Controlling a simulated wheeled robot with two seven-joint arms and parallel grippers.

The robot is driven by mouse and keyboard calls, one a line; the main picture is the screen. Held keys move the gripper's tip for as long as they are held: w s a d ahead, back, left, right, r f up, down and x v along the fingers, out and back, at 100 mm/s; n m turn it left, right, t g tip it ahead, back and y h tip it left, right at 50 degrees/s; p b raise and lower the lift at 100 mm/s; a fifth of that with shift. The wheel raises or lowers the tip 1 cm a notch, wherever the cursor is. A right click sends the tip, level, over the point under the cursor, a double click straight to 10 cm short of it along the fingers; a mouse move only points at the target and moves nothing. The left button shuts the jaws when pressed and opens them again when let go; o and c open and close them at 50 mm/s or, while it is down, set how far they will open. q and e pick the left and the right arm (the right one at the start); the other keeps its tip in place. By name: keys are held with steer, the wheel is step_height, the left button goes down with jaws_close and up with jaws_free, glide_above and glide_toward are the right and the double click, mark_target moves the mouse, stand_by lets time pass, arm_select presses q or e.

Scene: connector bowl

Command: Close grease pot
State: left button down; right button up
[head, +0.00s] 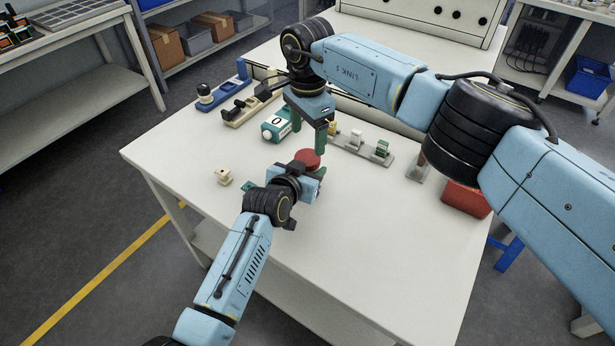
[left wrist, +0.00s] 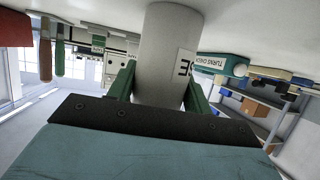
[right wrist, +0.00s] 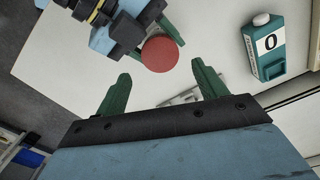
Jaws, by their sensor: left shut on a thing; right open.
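The grease pot (left wrist: 165,50) is a pale grey cylinder with a partly visible label, upright on the table. My left gripper (left wrist: 155,88) is shut around its side. A round red lid (head: 307,158) is at the pot's top; it also shows as a red disc in the right wrist view (right wrist: 160,54). I cannot tell how firmly the lid is seated. My right gripper (right wrist: 158,75) is open and points down over the lid, its green fingers apart on either side and not visibly touching it. The lid is hidden in the left wrist view.
A teal turns-check box (right wrist: 269,45) showing 0 stands close behind the pot. A grey connector rail (head: 362,148), a blue fixture (head: 224,92) and a red bin (head: 465,199) stand farther off. A small beige block (head: 223,177) lies left. The front table is clear.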

mark_target(308, 157)
step_height(308, 157, down, 6)
steer(key=shift+r, duration=0.1)
stand_by(0.4)
steer(key=c, duration=1)
steer(key=m, duration=0.3)
steer(key=o, duration=1.1)
steer(key=shift+c, duration=0.2)
